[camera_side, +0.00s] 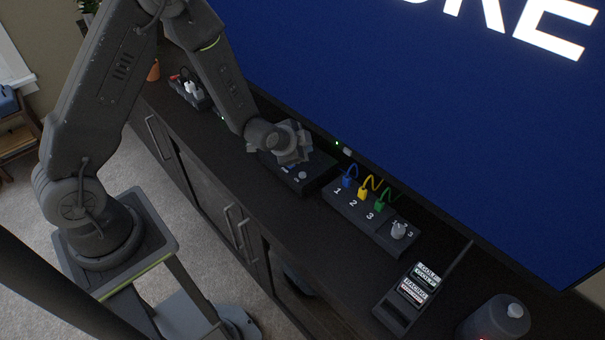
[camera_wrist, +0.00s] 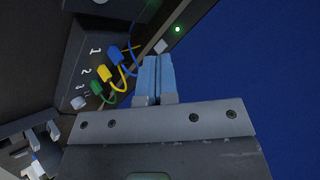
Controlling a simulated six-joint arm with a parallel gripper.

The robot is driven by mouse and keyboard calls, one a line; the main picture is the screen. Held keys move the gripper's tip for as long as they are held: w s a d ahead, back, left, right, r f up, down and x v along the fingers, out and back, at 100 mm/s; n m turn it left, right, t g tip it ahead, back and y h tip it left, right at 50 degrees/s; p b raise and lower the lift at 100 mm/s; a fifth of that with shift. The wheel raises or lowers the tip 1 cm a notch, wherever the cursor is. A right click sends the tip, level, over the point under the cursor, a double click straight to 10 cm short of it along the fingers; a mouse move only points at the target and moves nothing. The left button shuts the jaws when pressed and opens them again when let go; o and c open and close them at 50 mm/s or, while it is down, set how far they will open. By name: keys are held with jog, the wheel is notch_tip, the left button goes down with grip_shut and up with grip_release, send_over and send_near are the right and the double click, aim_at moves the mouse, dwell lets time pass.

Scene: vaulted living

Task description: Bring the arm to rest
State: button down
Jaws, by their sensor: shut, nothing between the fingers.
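My gripper (camera_side: 293,150) is over a dark console box (camera_side: 309,179) on the cabinet top, in front of the big screen. In the side view its fingertips are hard to make out, and I cannot tell whether they touch the box. In the wrist view my gripper (camera_wrist: 158,62) shows two pale blue finger pads pressed together, with nothing held. My arm reaches down from the upper left, bent at the elbow.
A switch box (camera_side: 343,212) numbered 1, 2, 3 has blue, yellow and green plugs and a knob (camera_side: 398,230). A cartridge holder (camera_side: 390,315) and dark cylinder (camera_side: 493,320) stand right. A small box with plugs (camera_side: 187,92) sits left. The screen (camera_side: 420,100) borders the back.

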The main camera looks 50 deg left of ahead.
jog(key=shift+r, duration=0.1)
jog(key=s+d+r+n+g, duration=0.15)
jog(key=s+r, duration=0.25)
jog(key=r, duration=0.5)
jog(key=s+d+r+n, duration=0.15)
jog(key=s+r, duration=0.25)
jog(key=r, duration=0.5)
jog(key=s+r+n+g, duration=0.1)
jog(key=s+r, duration=0.3)
jog(key=s, duration=0.5)
jog(key=s+r+n+g+h, duration=0.1)
jog(key=s+r+n, duration=0.2)
jog(key=s, duration=0.6)
jog(key=shift+r+n, duration=0.4)
jog(key=shift+r, duration=0.15)
